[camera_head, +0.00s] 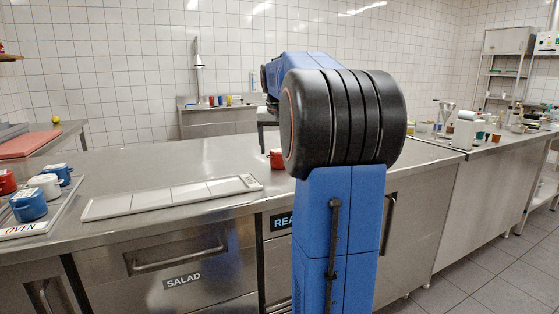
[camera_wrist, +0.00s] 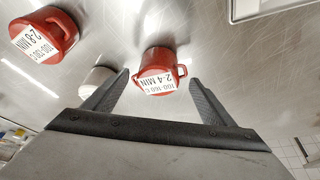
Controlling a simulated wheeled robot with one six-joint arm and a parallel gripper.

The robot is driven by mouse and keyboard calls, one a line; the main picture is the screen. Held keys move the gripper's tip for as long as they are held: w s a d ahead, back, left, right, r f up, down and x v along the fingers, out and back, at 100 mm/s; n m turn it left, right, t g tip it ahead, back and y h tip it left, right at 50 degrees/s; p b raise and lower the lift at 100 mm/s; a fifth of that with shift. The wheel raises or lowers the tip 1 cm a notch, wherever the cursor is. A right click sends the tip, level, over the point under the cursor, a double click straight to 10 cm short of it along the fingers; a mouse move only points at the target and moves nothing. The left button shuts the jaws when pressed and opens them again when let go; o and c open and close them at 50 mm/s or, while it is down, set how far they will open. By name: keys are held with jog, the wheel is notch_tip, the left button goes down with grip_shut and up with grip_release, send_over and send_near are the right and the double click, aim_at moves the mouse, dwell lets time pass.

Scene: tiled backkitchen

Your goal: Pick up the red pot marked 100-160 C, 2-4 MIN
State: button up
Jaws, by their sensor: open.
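The red pot marked 100-160 C, 2-4 MIN (camera_wrist: 158,63) stands on the steel counter in the wrist view, its label facing my gripper. My gripper (camera_wrist: 161,75) is open and empty, with the pot just ahead of the fingertips and between their lines. I cannot tell whether anything touches. Another red pot with a label reading 2-8 MIN (camera_wrist: 48,30) stands at the upper left. A white pot (camera_wrist: 95,80) is partly hidden behind the left finger. In the head view a red pot (camera_head: 277,158) shows beside my arm, which hides my gripper.
A white sectioned tray (camera_head: 172,196) lies on the counter (camera_head: 150,160). An OVEN tray (camera_head: 22,231) at the left carries blue, white and red pots. A tray corner (camera_wrist: 236,14) shows at the wrist view's upper right. Bare counter lies right of the labelled pot.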

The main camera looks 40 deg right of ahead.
aim_at(279, 151)
jog(key=x, duration=0.5)
jog(key=shift+s+d, duration=0.1)
jog(key=shift+s, duration=0.05)
jog(key=shift+c, duration=0.7)
jog(key=c, duration=1.2)
